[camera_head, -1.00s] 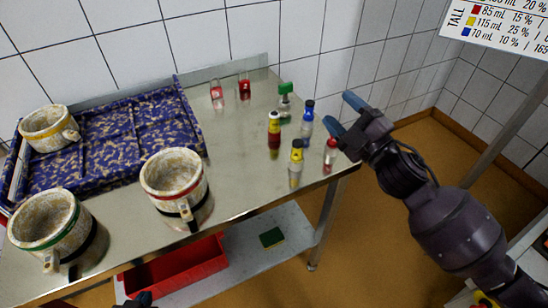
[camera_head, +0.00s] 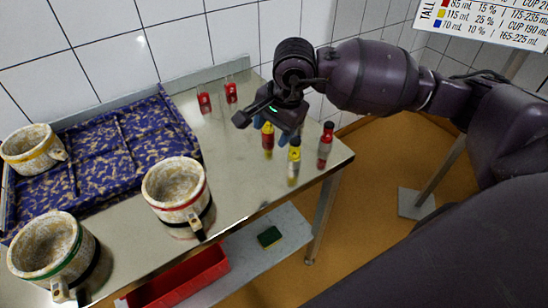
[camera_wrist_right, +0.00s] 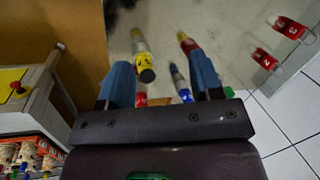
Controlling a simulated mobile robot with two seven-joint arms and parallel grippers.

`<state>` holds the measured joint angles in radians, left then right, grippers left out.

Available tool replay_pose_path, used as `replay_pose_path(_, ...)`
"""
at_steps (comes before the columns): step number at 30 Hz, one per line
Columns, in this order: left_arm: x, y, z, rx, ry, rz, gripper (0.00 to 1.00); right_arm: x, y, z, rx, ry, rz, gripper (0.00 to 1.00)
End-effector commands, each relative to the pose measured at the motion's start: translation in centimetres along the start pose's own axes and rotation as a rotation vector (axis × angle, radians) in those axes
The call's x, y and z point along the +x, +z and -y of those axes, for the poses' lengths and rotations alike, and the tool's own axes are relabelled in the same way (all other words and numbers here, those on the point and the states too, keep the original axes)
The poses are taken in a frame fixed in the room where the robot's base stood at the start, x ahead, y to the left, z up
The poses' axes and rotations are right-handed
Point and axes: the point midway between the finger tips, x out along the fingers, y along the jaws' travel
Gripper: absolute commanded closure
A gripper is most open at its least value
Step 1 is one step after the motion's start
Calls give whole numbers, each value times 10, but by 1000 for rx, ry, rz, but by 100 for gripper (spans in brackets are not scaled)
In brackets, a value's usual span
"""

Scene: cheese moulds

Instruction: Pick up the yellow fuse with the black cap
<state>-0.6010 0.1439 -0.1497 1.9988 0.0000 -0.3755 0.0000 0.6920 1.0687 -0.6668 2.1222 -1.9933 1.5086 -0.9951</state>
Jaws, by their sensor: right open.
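The yellow fuse with the black cap (camera_head: 293,160) stands upright near the right front of the metal table. It also shows in the right wrist view (camera_wrist_right: 144,60), cap towards the camera, ahead of the gap and nearer the left-hand finger. My right gripper (camera_head: 273,127) is above the table, just behind and left of this fuse in the head view. Its two blue fingers (camera_wrist_right: 162,75) are apart and nothing is held between them. My left gripper is not in view.
A red-and-yellow fuse (camera_head: 267,141) stands left of the yellow one, a red fuse with a black cap (camera_head: 325,145) right. A blue fuse (camera_wrist_right: 178,80) shows near my fingers. Cheese moulds, including a red-banded one (camera_head: 172,190), stand to the left.

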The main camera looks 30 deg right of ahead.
Motion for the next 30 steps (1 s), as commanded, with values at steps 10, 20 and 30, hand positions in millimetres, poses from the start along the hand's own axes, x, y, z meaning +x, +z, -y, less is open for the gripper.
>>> replay_pose_path(10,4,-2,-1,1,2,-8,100,-9,-48,-29,-245,215,-287,41)
replay_pose_path(20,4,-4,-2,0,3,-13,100,28,-59,-36,-263,219,-279,41)
replay_pose_path(30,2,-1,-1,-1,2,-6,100,50,-67,-39,-263,217,-278,41)
